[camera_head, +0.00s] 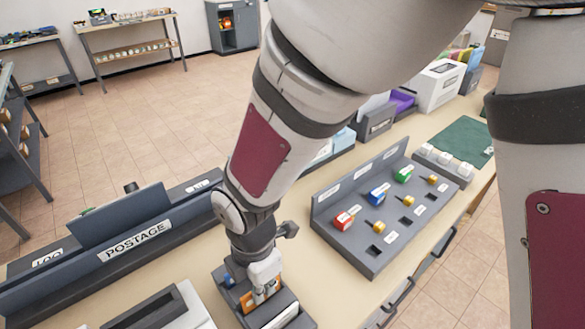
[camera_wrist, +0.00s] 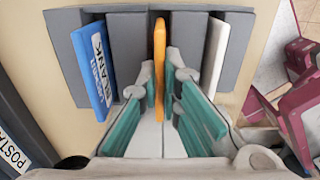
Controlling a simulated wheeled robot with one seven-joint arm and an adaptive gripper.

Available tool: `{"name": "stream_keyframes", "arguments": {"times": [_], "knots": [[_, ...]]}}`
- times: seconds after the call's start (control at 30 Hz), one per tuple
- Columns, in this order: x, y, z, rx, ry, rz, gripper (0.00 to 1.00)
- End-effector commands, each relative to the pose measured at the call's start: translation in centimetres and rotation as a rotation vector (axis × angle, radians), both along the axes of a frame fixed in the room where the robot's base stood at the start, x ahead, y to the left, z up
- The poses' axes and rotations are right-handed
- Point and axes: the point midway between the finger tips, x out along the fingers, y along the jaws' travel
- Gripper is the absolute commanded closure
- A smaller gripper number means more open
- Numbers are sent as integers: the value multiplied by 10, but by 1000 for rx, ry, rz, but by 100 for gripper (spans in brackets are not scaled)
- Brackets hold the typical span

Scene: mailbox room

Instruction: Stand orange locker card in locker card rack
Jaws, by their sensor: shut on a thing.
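The orange locker card (camera_wrist: 159,62) stands on edge between my gripper's fingers in the wrist view. It also shows as a small orange patch in the head view (camera_head: 248,300). My gripper (camera_wrist: 162,110) is shut on the card. The dark grey locker card rack (camera_wrist: 128,42) lies beyond the fingertips, and the card's far end is at its middle slot between two dividers. I cannot tell how deep the card sits. A blue card (camera_wrist: 92,70) is in the left slot and a white card (camera_wrist: 215,52) is in the right slot. In the head view the rack (camera_head: 307,322) is partly hidden by my gripper.
A grey key board (camera_head: 375,245) with coloured tags stands to the right on the counter. A dark postage organizer (camera_head: 110,260) stands to the left. A grey-and-white tray (camera_head: 165,310) is near the front. Bare counter (camera_head: 335,290) lies right of the rack.

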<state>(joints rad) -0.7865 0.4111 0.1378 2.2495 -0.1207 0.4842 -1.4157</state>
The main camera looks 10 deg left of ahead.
Motion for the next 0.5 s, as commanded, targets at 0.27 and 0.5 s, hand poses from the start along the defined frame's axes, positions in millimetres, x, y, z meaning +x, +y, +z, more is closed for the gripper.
{"name": "stream_keyframes", "arguments": {"times": [0.27, 0.5], "knots": [[1, 1, -11, 4, -2, 1, 100], [1, 2, -11, 7, -3, 0, 71]]}}
